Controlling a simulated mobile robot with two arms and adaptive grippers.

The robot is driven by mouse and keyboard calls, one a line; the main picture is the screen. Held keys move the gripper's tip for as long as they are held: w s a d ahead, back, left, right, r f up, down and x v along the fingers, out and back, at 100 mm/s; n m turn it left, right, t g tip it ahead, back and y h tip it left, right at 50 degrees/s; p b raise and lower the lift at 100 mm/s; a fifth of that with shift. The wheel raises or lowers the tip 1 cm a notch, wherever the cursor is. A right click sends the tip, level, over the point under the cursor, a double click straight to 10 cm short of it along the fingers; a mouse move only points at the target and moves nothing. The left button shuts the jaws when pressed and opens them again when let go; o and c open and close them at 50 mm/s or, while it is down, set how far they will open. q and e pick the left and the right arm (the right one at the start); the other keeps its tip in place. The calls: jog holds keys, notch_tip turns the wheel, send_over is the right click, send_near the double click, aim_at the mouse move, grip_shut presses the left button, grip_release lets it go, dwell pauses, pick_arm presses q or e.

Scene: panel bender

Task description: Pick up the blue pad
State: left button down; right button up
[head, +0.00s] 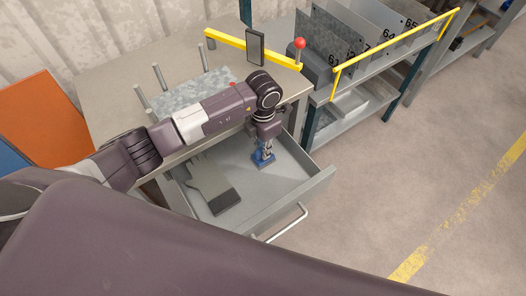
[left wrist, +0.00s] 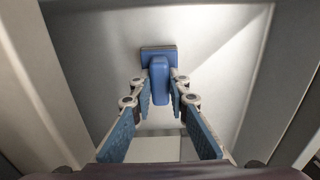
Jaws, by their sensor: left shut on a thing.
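The blue pad (head: 262,160) is in the open grey drawer (head: 300,183), toward the drawer's back. In the left wrist view the blue pad (left wrist: 159,80) has an upright blue grip on a flat base. My left gripper (head: 264,150) reaches down into the drawer from above. In the left wrist view my left gripper (left wrist: 160,90) has its two blue-padded fingers shut on the upright grip, one on each side. I cannot tell whether the pad's base touches the drawer floor. My right gripper is in neither view.
A dark grey flat tool (head: 212,187) lies in the drawer's left part. The workbench (head: 105,75) above carries upright pins, a metal sheet (head: 200,90) and a yellow bar (head: 225,39) with a red knob (head: 299,43). A rack of numbered plates (head: 345,40) stands right. Floor at right is clear.

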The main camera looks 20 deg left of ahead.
pick_arm(q)
notch_tip(320, 180, up, 20)
jog(key=b, duration=0.3)
jog(key=c, duration=2.4)
grip_release()
grip_shut()
